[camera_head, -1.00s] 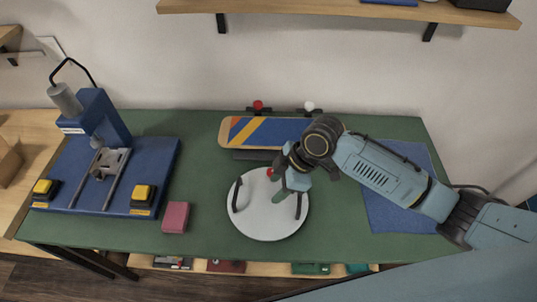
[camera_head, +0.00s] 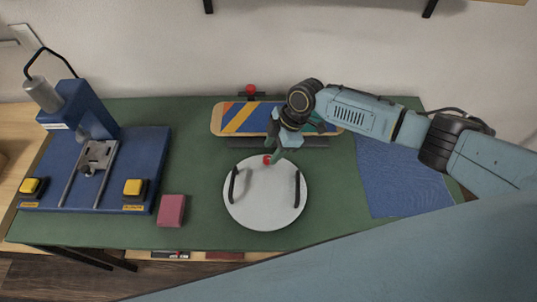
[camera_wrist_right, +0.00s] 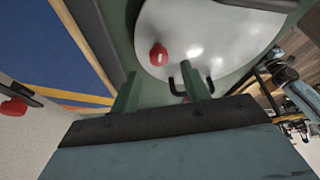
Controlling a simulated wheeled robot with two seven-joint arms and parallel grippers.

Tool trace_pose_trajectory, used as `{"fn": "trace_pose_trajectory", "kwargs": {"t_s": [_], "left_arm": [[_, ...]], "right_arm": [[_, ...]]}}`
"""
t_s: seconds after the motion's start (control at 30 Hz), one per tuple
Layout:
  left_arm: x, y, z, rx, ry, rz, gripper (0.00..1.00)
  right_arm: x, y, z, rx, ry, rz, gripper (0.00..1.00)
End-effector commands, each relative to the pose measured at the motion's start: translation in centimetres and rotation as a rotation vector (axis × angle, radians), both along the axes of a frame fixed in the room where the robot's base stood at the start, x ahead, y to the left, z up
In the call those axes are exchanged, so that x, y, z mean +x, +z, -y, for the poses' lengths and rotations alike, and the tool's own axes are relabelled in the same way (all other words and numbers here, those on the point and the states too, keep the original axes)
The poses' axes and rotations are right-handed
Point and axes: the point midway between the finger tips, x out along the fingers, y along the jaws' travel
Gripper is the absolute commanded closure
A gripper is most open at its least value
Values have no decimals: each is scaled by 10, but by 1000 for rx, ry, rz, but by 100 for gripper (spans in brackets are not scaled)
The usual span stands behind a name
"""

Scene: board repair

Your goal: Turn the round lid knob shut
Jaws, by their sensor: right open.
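The round white lid (camera_head: 262,208) lies on the green bench top and has two dark handles. A small round red lid knob (camera_head: 267,160) sits at its far edge. In the right wrist view, the knob (camera_wrist_right: 158,55) shows a pale mark on top, and part of the white lid (camera_wrist_right: 215,35) is visible. My right gripper (camera_head: 275,155) is open and empty, right beside the knob. In the right wrist view, its two green fingers (camera_wrist_right: 161,85) are spread, with the knob between their lines and beyond the tips. My left gripper is out of view.
A striped board (camera_head: 232,118) lies behind the lid. A blue press (camera_head: 140,165) with yellow buttons stands at the left. A pink block (camera_head: 171,210) is left of the lid. A blue mat (camera_head: 400,180) covers the bench at right.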

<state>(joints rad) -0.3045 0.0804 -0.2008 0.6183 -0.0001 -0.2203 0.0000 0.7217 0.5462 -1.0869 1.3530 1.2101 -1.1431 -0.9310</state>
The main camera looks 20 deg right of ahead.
Motion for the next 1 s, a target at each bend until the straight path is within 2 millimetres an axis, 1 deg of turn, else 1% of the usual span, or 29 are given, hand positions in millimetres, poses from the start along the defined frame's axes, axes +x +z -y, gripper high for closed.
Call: {"fn": "trace_pose_trajectory", "kwargs": {"t_s": [0.03,0.1,0.23,0.37,0.6,0.93,1.0], "left_arm": [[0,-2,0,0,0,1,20],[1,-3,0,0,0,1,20],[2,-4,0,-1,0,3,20],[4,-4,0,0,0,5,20],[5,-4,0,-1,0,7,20],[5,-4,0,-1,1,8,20],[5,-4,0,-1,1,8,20]], "right_arm": [[-1,-9,-4,-1,0,-3,54],[0,-18,-8,0,0,-1,54],[0,-29,-12,-1,0,-1,54],[0,-33,-14,-1,0,0,54],[0,-33,-14,-1,0,0,54],[0,-33,-13,-1,0,0,97],[0,-33,-13,-1,0,0,99]]}}
